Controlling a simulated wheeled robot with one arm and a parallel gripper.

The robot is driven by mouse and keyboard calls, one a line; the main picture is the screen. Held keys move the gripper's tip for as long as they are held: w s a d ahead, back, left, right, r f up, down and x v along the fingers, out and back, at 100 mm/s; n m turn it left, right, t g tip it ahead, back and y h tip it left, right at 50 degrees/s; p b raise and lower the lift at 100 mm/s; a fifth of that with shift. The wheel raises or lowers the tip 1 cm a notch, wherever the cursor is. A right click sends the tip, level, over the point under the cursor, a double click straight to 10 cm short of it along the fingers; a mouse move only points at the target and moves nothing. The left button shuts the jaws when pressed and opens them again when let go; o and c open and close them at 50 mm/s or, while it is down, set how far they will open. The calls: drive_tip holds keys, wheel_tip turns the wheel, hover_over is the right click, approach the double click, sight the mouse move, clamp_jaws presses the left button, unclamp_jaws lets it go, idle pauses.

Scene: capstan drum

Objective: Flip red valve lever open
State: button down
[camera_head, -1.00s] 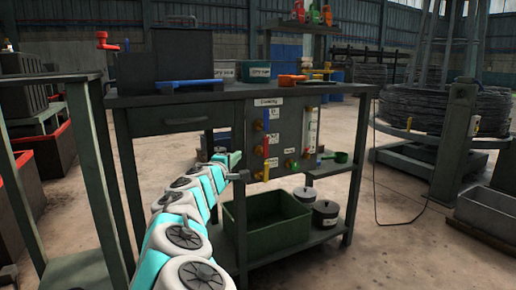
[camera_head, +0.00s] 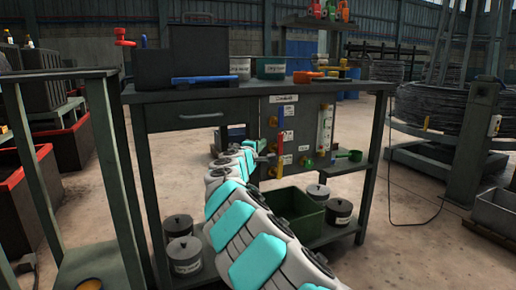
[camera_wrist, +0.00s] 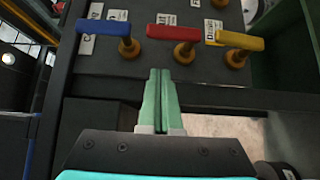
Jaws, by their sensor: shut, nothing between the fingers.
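The red valve lever (camera_wrist: 174,32) shows in the wrist view between a blue lever (camera_wrist: 104,27) and a yellow lever (camera_wrist: 240,40). Its bar points left from a brass-coloured stem, much like the bars beside it. In the head view the red lever (camera_head: 280,143) hangs upright on the dark valve panel (camera_head: 303,112). My gripper (camera_wrist: 160,74) is shut and empty, its green fingers pressed together. The fingertips appear just below the red lever's bar in the wrist view, left of its stem; I cannot tell whether they touch.
The panel is fixed to a workbench (camera_head: 190,121). A green crate (camera_head: 300,207) and lidded pots (camera_head: 338,212) stand on its lower shelf under the panel. A frame post (camera_head: 112,180) stands at the left.

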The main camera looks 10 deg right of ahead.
sight(278, 143)
drive_tip(key=shift+w+d, duration=0.25)
drive_tip(key=shift+d, duration=0.4)
drive_tip(key=shift+w+d, duration=0.2)
drive_tip(key=shift+d, duration=0.45)
drive_tip(key=shift+w+d, duration=0.25)
drive_tip(key=shift+d, duration=0.4)
